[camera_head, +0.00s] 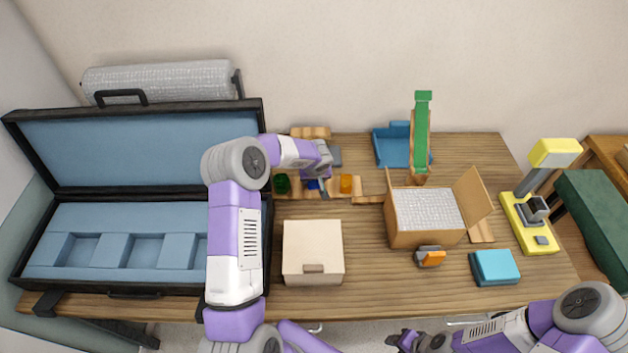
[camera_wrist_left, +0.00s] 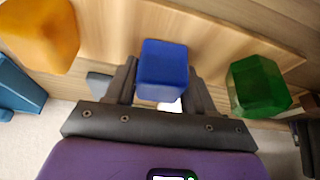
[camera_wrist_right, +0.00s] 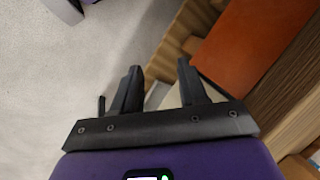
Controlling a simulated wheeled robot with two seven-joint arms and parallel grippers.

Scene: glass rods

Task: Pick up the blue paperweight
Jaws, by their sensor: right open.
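The blue paperweight (camera_wrist_left: 163,65) is a faceted block. It shows between the two fingers of my left gripper (camera_wrist_left: 163,88) in the left wrist view, with no clear gap at its sides. I cannot tell whether the fingers press on it. In the head view, the paperweight (camera_head: 312,184) is a small blue patch on a wooden stand (camera_head: 333,190) at the back, partly hidden by my left gripper (camera_head: 321,188). My right gripper (camera_wrist_right: 158,85) is open and empty, low at the front right, away from the paperweight.
A green paperweight (camera_wrist_left: 258,87) and an orange one (camera_wrist_left: 40,35) flank the blue one. A beige box (camera_head: 313,250) stands in front. An open cardboard box (camera_head: 425,235) and blue tray (camera_head: 393,148) are to the right. An open case (camera_head: 120,290) fills the left.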

